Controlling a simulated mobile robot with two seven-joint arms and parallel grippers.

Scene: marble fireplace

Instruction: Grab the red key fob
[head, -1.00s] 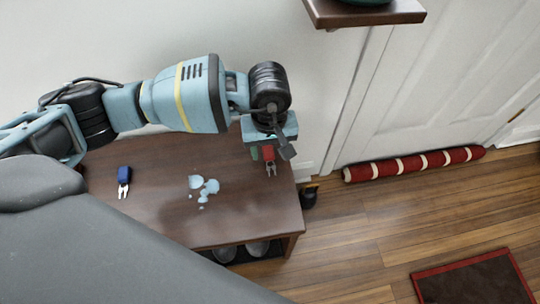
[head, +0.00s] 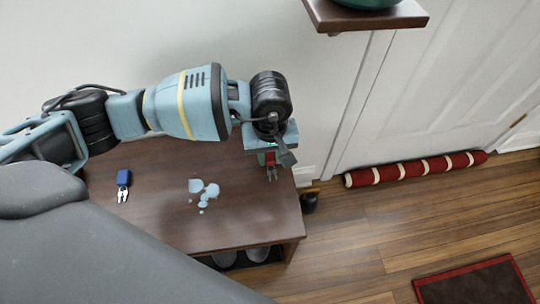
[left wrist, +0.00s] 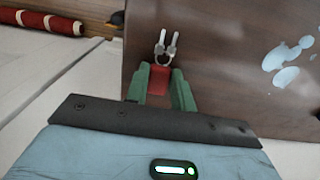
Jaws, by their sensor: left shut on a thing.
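The red key fob (left wrist: 158,80) with its ring and two silver keys (left wrist: 166,45) is at the right end of the dark wooden table (head: 235,220). My left gripper (left wrist: 160,86) is shut on the red fob, with one green finger on each side of it. The keys stick out beyond the fingertips. In the head view the left gripper (head: 268,160) points down at the table's right end and hides most of the red fob (head: 270,158). Whether the fob touches the tabletop is hard to tell. My right gripper is not in view.
A blue key fob with keys (head: 123,185) lies at the table's left. Pale blue patches (head: 203,192) lie mid-table. Shoes (head: 225,258) sit underneath. A shelf (head: 365,18) juts out above right. A striped red roll (head: 415,169) lies by the door; the floor to the right is mostly open.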

